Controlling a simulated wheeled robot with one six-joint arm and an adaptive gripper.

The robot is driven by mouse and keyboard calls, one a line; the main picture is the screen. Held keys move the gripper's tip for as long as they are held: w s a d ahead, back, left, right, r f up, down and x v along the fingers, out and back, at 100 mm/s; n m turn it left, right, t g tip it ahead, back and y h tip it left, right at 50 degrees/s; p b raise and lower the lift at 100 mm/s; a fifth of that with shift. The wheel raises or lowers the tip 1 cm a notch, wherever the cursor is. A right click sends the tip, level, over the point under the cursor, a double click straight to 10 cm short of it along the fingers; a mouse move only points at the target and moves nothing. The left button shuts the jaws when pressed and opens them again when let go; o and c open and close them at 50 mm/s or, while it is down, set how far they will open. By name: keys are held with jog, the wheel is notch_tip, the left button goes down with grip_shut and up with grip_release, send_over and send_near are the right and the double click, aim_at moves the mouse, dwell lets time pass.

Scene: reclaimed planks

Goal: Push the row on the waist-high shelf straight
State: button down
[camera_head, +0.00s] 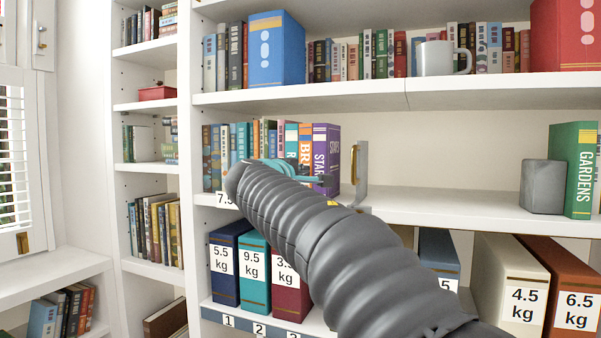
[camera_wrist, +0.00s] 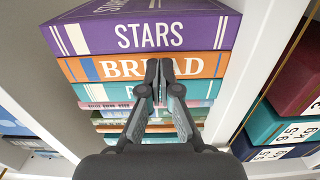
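The row of books (camera_head: 241,140) stands upright on the waist-high shelf (camera_head: 440,207). At its right end are the purple STARS book (camera_head: 327,150), the orange BREAD book (camera_head: 305,140) and a teal book (camera_head: 291,133). In the wrist view the row lies turned, with STARS (camera_wrist: 150,35) at the top, BREAD (camera_wrist: 110,68) below it and the teal book (camera_wrist: 105,91) under that. My gripper (camera_wrist: 159,82) is shut and empty, its tips in front of the BREAD and teal spines; I cannot tell whether they touch. In the head view my arm hides the lower spines.
A grey metal bookend (camera_head: 361,172) stands right of STARS. The shelf is bare from there to a grey block (camera_head: 541,187) and the green GARDENS book (camera_head: 580,165). Binders marked in kg (camera_head: 225,283) fill the shelf below.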

jog(key=b+v, duration=0.2)
jog(key=v, duration=0.2)
dwell(0.5)
